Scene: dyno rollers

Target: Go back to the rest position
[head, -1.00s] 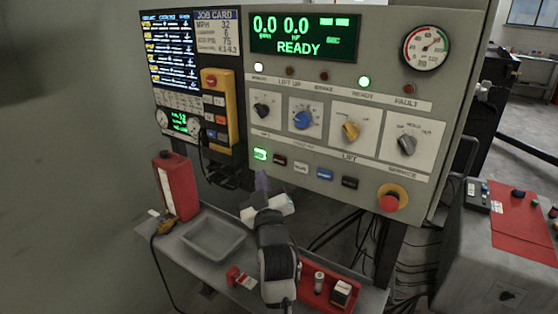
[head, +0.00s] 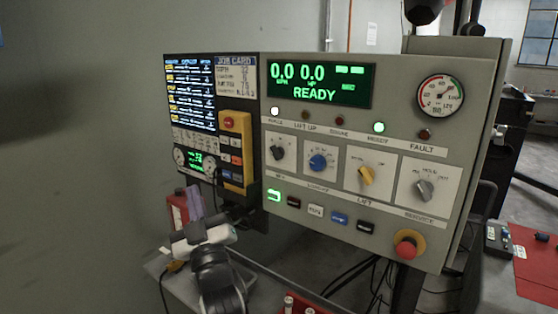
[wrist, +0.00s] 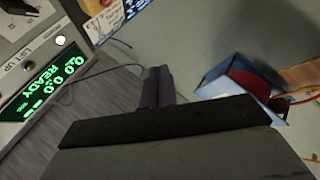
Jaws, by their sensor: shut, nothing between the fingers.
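My gripper (head: 195,190) is in the lower left of the head view, with its white body (head: 204,234) above the bench and its fingers pointing up. It stands in front of the red box and just left of the control panel's lower edge. In the wrist view its dark fingers (wrist: 158,86) lie together, with nothing seen between them. My gripper holds nothing.
The control panel (head: 325,230) fills the middle, its green display (head: 318,83) reading READY. A red emergency button (head: 406,249) sits at its lower right. A red box (head: 178,211) stands on the grey bench (head: 156,266). The wall side at left looks clear.

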